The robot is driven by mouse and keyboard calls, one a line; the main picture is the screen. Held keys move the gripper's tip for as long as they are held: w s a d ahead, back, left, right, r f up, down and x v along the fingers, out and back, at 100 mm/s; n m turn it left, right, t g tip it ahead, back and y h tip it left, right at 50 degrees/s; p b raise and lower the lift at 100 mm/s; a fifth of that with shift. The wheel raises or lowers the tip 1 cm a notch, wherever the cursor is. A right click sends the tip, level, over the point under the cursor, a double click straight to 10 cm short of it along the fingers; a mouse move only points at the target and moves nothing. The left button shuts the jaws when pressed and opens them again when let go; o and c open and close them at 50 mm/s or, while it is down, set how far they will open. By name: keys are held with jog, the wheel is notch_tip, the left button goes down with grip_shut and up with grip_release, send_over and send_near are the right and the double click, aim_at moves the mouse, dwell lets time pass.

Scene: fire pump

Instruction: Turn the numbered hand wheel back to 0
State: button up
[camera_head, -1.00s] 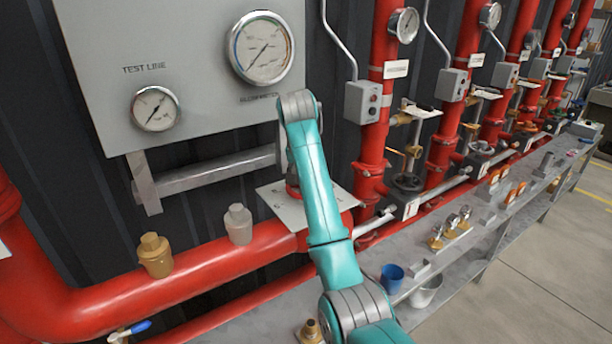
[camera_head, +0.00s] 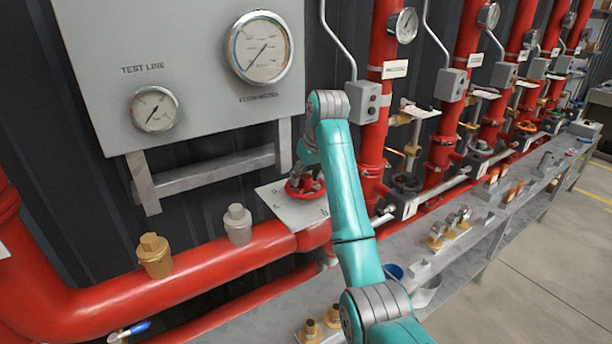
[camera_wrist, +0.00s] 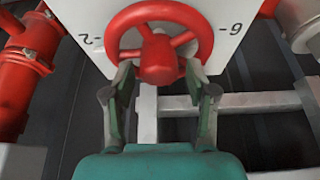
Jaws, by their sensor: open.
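The red hand wheel (camera_head: 304,188) sits on a pale numbered plate (camera_head: 292,212) above the red pipe in the head view. In the wrist view the wheel (camera_wrist: 158,58) fills the upper middle, in front of the plate (camera_wrist: 226,48). A mark like 2 shows to its left and one like 6 or 9 to its right; I cannot tell where 0 lies. My gripper (camera_wrist: 160,72) is open, its two fingers apart at the near side of the wheel, with the hub between and beyond the tips. I cannot tell whether they touch the rim. In the head view my arm partly covers the wheel.
A grey panel with two gauges (camera_head: 261,47) stands behind, with a metal bracket (camera_head: 215,172) below it. Brass (camera_head: 154,255) and grey (camera_head: 237,224) plugs stand on the red pipe to the left. A shelf (camera_head: 455,248) with small parts and cups runs along the right.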

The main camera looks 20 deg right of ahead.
jog(key=n, duration=0.1)
jog(key=n+y, duration=0.1)
jog(key=n, duration=0.1)
jog(key=shift+d+n+g, duration=0.2)
jog(key=shift+n+g, duration=0.1)
jog(key=shift+g, duration=0.1)
jog(key=n+y, duration=0.1)
jog(key=n, duration=0.2)
jog(key=shift+n+g, duration=0.4)
jog(key=shift+c, duration=0.3)
grip_shut()
jog(key=m+t, duration=0.1)
jog(key=m, duration=0.3)
jog(key=shift+a+h, duration=0.15)
jog(key=shift+h, duration=0.25)
jog(key=m+h, duration=0.1)
jog(key=m, duration=0.3)
jog(key=shift+t, duration=0.3)
